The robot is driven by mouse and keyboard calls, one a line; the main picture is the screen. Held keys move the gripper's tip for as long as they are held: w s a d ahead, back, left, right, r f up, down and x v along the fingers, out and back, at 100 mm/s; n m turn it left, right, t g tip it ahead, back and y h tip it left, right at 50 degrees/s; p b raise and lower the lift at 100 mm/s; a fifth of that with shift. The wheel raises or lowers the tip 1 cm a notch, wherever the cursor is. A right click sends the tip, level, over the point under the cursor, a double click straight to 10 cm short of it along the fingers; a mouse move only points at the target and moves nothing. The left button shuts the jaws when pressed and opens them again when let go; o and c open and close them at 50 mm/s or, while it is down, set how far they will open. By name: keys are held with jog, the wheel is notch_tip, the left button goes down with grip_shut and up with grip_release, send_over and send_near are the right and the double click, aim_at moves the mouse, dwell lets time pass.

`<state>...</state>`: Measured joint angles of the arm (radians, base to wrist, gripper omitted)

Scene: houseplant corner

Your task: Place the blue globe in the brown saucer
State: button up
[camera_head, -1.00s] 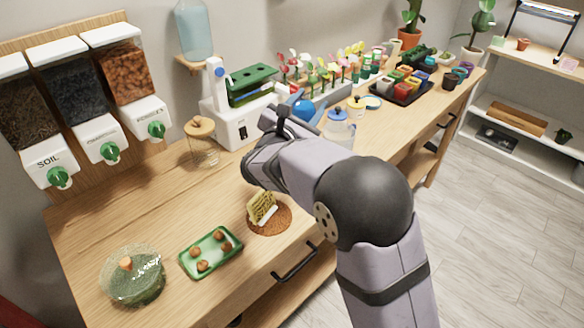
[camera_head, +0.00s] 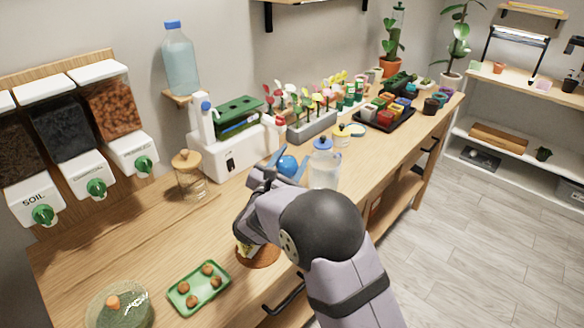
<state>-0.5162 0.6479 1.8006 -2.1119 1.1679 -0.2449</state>
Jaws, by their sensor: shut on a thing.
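I cannot tell whether this disc is the brown saucer or a flat mat. The globe is well apart from it.
A clear jug with a blue lid (camera_head: 324,168) stands close right of the globe. A corked glass jar (camera_head: 188,176) and a white machine (camera_head: 232,155) stand to the left. A green tray (camera_head: 199,288) and glass bowl (camera_head: 119,308) lie at the front. Bare bench lies between jar and tray.

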jog(key=shift+f, duration=1.55)
jog(key=shift+f, duration=0.15)
jog(key=o, duration=1.1)
jog(key=b+v, duration=0.2)
jog(key=v, duration=1)
